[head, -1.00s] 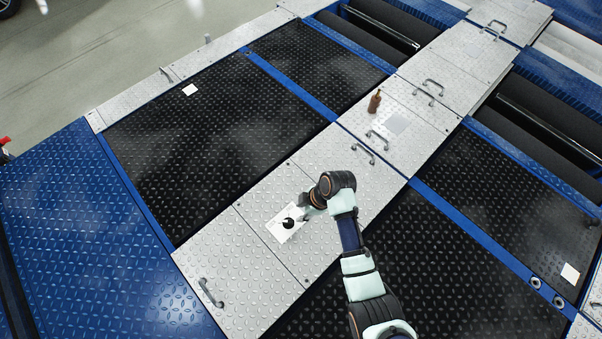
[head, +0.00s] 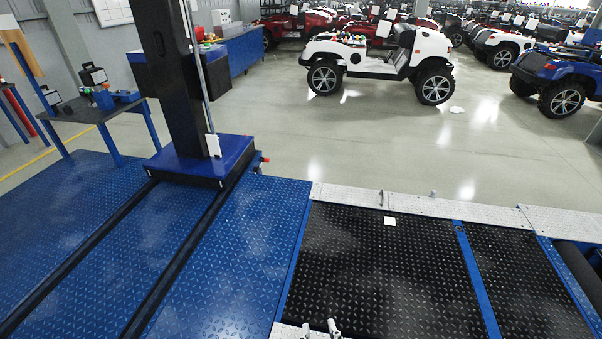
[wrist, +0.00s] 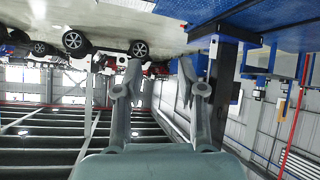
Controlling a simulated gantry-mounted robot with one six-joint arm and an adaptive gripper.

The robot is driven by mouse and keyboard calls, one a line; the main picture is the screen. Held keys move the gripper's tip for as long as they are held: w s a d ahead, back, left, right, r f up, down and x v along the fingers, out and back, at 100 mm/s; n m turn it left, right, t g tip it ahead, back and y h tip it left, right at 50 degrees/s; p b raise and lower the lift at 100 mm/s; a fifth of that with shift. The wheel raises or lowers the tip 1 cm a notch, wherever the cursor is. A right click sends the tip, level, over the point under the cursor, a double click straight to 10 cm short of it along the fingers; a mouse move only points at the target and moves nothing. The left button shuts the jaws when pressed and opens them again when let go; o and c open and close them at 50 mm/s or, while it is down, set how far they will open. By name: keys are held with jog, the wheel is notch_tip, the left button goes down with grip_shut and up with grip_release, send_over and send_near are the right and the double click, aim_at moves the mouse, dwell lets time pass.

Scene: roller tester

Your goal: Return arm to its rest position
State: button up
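My gripper (wrist: 160,78) shows in the wrist view with its two grey fingers spread apart. Nothing is between them, so it is open and empty. It points out over the hall, and the picture there is upside down, with the floor at the top and the roof at the bottom. In the head view, two small grey tips at the bottom edge look like my gripper's fingertips (head: 320,329). The rest of my arm is out of view there. The gripper touches nothing that I can see.
Black tread panels (head: 380,270) and a blue tread platform (head: 235,265) lie ahead. A dark column on a blue base (head: 200,165) stands on the platform at left. A work table (head: 85,112) is far left. A white buggy (head: 385,55) stands beyond open floor (head: 400,135).

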jog(key=s+a+r+m+t+p, duration=0.1)
jog(key=s+a+r+t+p, duration=0.1)
jog(key=a+r, duration=0.5)
notch_tip(320, 180, up, 40)
jog(key=d+p, duration=0.2)
jog(key=p, duration=3.5)
jog(key=shift+s+y, duration=0.15)
jog(key=shift+y, duration=0.25)
